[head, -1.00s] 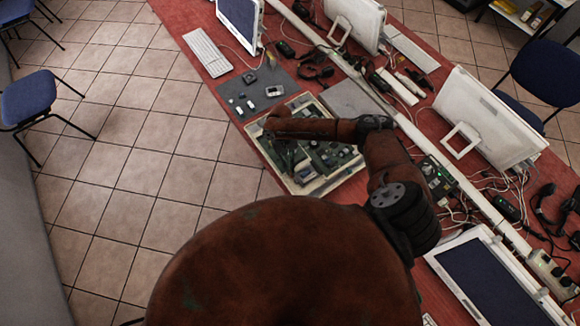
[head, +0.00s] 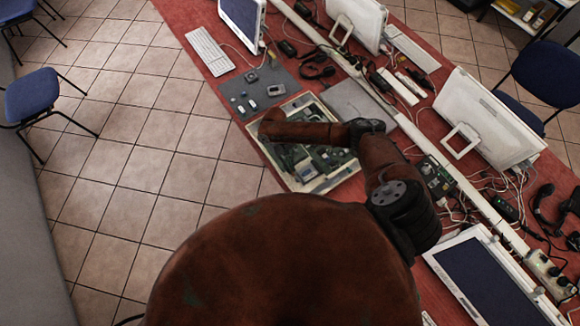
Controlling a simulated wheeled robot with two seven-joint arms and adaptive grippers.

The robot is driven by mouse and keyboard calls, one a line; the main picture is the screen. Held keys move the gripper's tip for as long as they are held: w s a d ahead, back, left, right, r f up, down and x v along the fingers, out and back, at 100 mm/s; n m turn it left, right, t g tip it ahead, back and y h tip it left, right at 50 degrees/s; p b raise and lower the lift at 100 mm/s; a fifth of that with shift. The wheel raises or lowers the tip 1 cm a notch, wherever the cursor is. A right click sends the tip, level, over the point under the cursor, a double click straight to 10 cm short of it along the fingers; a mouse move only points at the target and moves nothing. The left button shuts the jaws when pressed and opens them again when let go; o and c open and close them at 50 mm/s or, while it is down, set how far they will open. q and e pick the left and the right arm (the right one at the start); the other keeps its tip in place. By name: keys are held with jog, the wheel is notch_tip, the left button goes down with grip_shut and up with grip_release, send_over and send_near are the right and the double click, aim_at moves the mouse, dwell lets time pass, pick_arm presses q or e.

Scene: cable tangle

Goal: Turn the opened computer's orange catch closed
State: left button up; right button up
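The opened computer (head: 345,172), a pale case with green boards inside, lies on the red table in the middle of the head view. My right arm reaches over it from the lower right, and its rust-brown forearm crosses its upper part. The far end of that arm, where my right gripper (head: 270,128) is, lies over the computer's left side. The fingers are hidden or too dark to make out, so I cannot tell whether they are open or touching anything. I cannot make out the orange catch. My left gripper is not in view.
A dark mat (head: 236,92) with small parts lies just beyond the computer. A grey flat panel (head: 352,101) lies to its right. A white keyboard (head: 210,52), monitors (head: 487,118) and tangled cables crowd the table. A blue chair (head: 32,97) stands on the tiled floor at left.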

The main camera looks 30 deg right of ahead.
jog(key=shift+o, duration=0.9)
jog(key=shift+w+r, duration=0.1)
jog(key=v, duration=1.1)
jog(key=shift+r, duration=0.4)
